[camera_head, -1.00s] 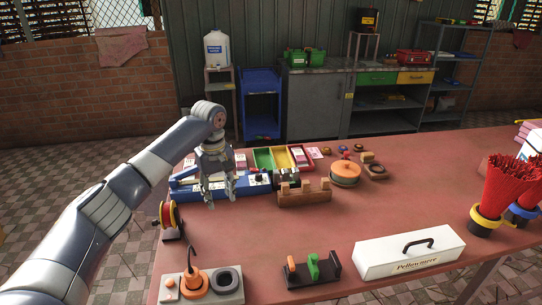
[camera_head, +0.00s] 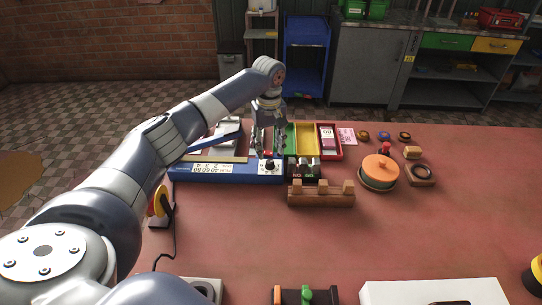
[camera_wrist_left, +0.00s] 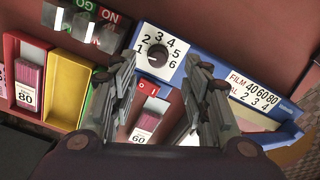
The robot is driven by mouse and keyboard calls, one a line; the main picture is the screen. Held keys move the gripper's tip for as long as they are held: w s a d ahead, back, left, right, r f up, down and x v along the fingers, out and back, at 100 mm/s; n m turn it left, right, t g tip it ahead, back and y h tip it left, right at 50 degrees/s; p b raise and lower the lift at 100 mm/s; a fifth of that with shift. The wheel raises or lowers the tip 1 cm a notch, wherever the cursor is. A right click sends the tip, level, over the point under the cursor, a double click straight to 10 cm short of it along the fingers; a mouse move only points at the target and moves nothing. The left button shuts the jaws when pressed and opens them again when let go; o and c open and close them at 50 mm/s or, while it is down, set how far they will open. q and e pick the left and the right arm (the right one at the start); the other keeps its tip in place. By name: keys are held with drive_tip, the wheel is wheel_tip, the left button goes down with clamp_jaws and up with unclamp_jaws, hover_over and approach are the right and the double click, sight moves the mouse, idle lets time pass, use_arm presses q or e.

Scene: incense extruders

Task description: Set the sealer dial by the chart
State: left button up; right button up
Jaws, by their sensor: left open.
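The blue sealer (camera_head: 225,180) lies at the back left of the table. Its dial (camera_head: 270,166) is a dark round knob on a white plate numbered 1 to 6, also clear in the left wrist view (camera_wrist_left: 157,57). The chart (camera_head: 212,167) is a white label on the sealer's front; in the left wrist view (camera_wrist_left: 255,92) it pairs film 40, 60, 80 with 2, 3, 4. My left gripper (camera_head: 268,150) is open and empty above the dial end, pointing down. In the wrist view its fingers (camera_wrist_left: 160,68) stand either side of the dial, apparently clear of it.
A red switch (camera_wrist_left: 147,86) sits beside the dial. A NO/GO block (camera_head: 303,171), a wooden rack (camera_head: 320,197) and green, yellow and red trays (camera_head: 304,138) stand close to the right. An orange-lidded pot (camera_head: 379,171) is farther right.

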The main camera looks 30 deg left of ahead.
sight(270, 161)
use_arm(q)
wheel_tip(270, 161, down, 5)
drive_tip(key=shift+w+r, duration=0.1)
drive_tip(key=shift+w, duration=0.05)
drive_tip(key=shift+f+p, duration=0.35)
drive_tip(key=shift+f, duration=0.35)
drive_tip(key=shift+c, duration=0.8)
clamp_jaws()
use_arm(e)
drive_tip(key=shift+w+a+r, duration=0.3)
drive_tip(key=shift+w+r, duration=0.25)
drive_tip(key=shift+w, duration=0.2)
